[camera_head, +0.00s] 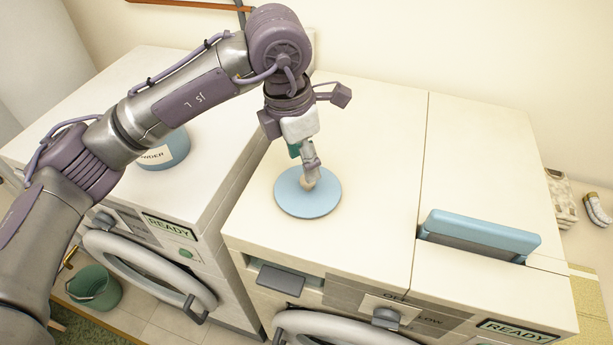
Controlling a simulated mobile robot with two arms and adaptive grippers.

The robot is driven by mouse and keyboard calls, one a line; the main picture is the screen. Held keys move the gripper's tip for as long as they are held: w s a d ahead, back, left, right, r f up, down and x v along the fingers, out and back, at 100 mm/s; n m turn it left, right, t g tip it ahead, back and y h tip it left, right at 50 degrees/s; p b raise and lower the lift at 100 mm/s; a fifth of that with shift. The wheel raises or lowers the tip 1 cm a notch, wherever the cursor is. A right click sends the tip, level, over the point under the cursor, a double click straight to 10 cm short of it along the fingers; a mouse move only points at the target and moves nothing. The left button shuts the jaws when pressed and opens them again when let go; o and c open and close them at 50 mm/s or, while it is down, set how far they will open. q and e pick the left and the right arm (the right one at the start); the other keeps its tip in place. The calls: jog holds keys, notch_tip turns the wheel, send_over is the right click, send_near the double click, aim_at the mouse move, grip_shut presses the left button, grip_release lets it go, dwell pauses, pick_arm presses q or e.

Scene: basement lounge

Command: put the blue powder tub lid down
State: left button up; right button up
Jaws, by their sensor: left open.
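The round blue powder tub lid (308,207) lies flat on the white top of the middle machine (375,125). It has a small pale knob at its centre. My left gripper (310,180) points down over the lid with its fingertips at the knob. It is open, and its fingers partly hide the knob. The blue powder tub (168,157), with a pale label reading "POWDER", stands on the machine to the left, partly hidden by my left arm. My right gripper is not in view.
A raised blue flap (480,235) stands at the right machine's front part. Around the lid the white top is clear. A green bucket (95,289) is on the floor at lower left.

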pick_arm(q)
notch_tip(320, 180, up, 6)
jog(key=b, duration=0.1)
jog(key=shift+s+a+r, duration=0.15)
jog(key=shift+s+a, duration=0.1)
jog(key=shift+a, duration=0.15)
